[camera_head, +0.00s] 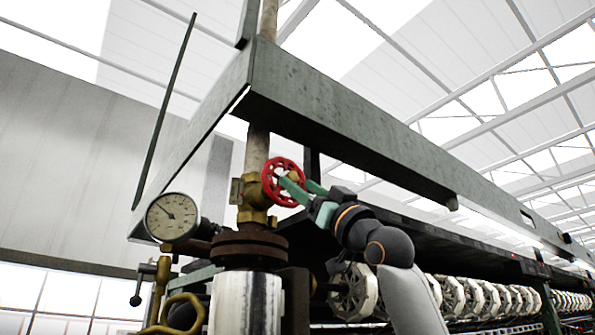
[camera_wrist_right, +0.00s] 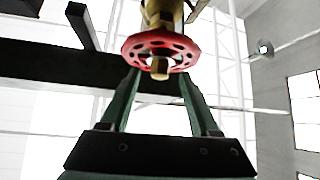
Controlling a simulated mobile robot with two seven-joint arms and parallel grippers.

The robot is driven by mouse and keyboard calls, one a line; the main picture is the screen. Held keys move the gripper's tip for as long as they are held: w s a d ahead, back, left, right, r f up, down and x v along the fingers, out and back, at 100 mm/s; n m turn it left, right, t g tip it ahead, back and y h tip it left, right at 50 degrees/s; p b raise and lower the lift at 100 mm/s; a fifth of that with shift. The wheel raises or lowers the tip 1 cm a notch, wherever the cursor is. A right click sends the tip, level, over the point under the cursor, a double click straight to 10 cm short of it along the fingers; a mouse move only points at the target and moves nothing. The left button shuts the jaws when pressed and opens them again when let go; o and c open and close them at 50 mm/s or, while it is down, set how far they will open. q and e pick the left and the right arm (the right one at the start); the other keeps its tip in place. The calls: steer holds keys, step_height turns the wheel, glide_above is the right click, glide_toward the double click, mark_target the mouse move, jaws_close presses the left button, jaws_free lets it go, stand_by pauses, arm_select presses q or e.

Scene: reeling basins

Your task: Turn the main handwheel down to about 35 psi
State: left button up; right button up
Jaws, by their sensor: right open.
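The red main handwheel (camera_head: 270,181) sits on a brass valve (camera_head: 252,203) on the vertical pipe. It also shows in the right wrist view (camera_wrist_right: 133,51), with its hub nut facing me. My right gripper (camera_head: 291,190) reaches the wheel from the right in the head view. Its green fingers (camera_wrist_right: 158,90) stand apart at either side of the wheel's hub in the wrist view; I cannot tell whether they touch the rim. The round pressure gauge (camera_head: 172,217) faces me to the lower left; its needle points to the upper left, but its numbers are too small to read. My left gripper is not visible.
A green steel beam (camera_head: 350,135) runs above the wheel and to the right. A rusty flange (camera_head: 250,248) and a shiny cylinder (camera_head: 245,302) stand below the valve. A brass fitting with a lever (camera_head: 160,280) is under the gauge. Pale reels (camera_head: 355,290) line the right.

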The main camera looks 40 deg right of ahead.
steer(key=shift+x, duration=0.9)
steer(key=shift+c, duration=0.2)
jaws_close()
